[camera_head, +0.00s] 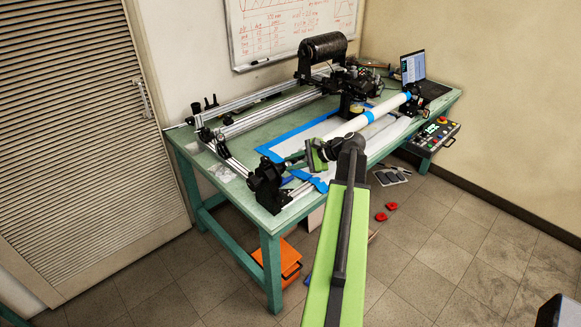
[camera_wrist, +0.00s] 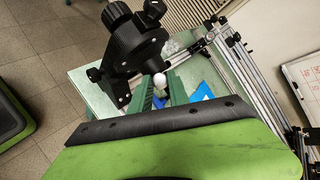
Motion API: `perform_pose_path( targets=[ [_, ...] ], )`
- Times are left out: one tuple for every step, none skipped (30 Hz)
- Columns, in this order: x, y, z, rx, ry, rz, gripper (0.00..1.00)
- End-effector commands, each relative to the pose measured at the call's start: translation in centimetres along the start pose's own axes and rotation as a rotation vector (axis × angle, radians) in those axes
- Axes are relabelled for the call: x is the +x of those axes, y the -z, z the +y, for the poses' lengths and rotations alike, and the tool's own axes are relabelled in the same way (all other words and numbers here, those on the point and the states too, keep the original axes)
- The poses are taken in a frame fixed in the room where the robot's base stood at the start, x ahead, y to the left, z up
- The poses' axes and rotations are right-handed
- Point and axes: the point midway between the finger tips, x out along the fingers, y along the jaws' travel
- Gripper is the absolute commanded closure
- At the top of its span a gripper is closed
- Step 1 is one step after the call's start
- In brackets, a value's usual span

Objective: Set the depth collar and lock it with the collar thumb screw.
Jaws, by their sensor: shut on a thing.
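My gripper (camera_wrist: 159,88) has its two green fingers closed around a small piece with a white rounded end (camera_wrist: 158,80). I cannot tell whether it is the collar thumb screw. Just beyond the fingertips is a black round chuck-like body (camera_wrist: 138,42) with knobs, one black knob (camera_wrist: 154,9) at its top. I cannot tell which part is the depth collar. In the head view my gripper (camera_head: 312,156) is over the front of the green bench, right of the black end stand (camera_head: 268,186). The fingertips are small there and their hold is hard to see.
A white tube (camera_head: 386,108) with blue tape runs behind my gripper to the right stand. Aluminium rails (camera_head: 252,115) and a black spool (camera_head: 324,46) are farther back. A laptop (camera_head: 414,68) and a control box (camera_head: 437,136) are at the right.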

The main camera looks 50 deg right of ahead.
Motion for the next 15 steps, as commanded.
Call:
perform_pose_path(
  targets=[
    [0.06,0.00,0.08,0.016,0.009,-0.001,1.00],
    [0.05,0.00,0.07,0.025,0.013,-0.001,1.00],
    [0.04,0.01,0.06,0.037,0.018,-0.001,1.00],
    [0.04,0.01,0.06,0.043,0.021,0.000,1.00],
    [0.03,0.01,0.05,0.049,0.023,0.000,1.00],
    [0.02,0.01,0.05,0.057,0.026,0.000,1.00],
    [0.01,0.01,0.04,0.062,0.028,0.000,1.00],
    [0.00,0.01,0.03,0.065,0.029,0.000,1.00],
    [0.00,0.01,0.02,0.069,0.031,0.000,1.00],
    [-0.01,0.01,0.02,0.071,0.032,0.000,1.00],
    [-0.01,0.01,0.01,0.072,0.032,0.000,1.00],
    [-0.02,0.01,0.00,0.073,0.033,0.000,1.00],
    [-0.02,0.00,0.00,0.074,0.033,0.000,1.00],
    [-0.02,0.00,0.00,0.074,0.033,0.000,1.00],
    [-0.03,0.01,-0.01,0.075,0.033,0.000,1.00]
  ],
)
